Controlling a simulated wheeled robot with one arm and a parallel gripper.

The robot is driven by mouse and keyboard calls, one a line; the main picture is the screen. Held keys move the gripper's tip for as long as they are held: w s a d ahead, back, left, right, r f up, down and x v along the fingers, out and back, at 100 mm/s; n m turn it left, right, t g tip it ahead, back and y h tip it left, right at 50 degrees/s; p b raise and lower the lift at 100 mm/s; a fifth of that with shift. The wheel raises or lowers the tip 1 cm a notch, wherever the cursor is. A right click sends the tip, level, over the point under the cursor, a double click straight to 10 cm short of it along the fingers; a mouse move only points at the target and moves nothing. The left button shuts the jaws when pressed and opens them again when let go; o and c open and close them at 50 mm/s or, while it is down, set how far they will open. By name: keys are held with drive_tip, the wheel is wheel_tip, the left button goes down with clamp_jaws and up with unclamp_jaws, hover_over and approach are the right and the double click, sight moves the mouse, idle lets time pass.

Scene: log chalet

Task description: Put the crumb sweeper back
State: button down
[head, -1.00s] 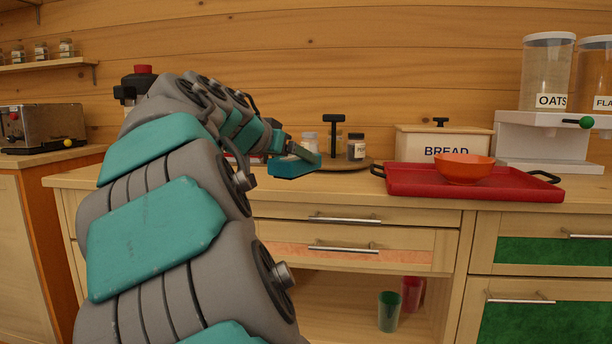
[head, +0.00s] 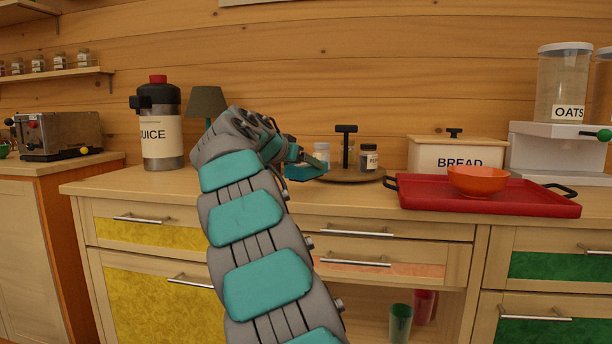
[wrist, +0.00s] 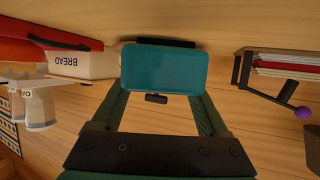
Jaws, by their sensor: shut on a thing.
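The crumb sweeper, a teal block with a dark strip along one edge, is held in my gripper. It fills the upper middle of the wrist view (wrist: 163,70), between the two dark green fingers of my gripper (wrist: 161,98). In the head view the teal block (head: 304,171) shows at the end of my arm, by the back of the counter, just left of the round dark tray (head: 350,177). Part of my gripper (head: 292,153) is hidden behind my wrist there. I cannot tell whether the sweeper touches the counter.
A juice dispenser (head: 160,135) and a lamp (head: 206,103) stand left of my gripper. Jars and a black-handled post stand on the round tray. Right are a bread box (head: 455,157) and a red tray (head: 540,202) with an orange bowl (head: 477,181). The wrist view shows a rack with a purple knob (wrist: 304,113).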

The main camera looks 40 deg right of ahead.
sight(291, 169)
drive_tip(key=shift+w+d+f, duration=0.15)
drive_tip(key=shift+w+d, duration=0.25)
drive_tip(key=shift+w, duration=0.05)
drive_tip(key=shift+f, duration=1.65)
drive_tip(key=shift+f, duration=0.1)
unclamp_jaws()
drive_tip(key=b+v, duration=0.1)
drive_tip(key=v, duration=1)
drive_tip(key=shift+a+r, duration=0.25)
drive_tip(key=shift+r, duration=0.05)
drive_tip(key=shift+s+a, duration=0.2)
drive_tip(key=shift+a, duration=0.05)
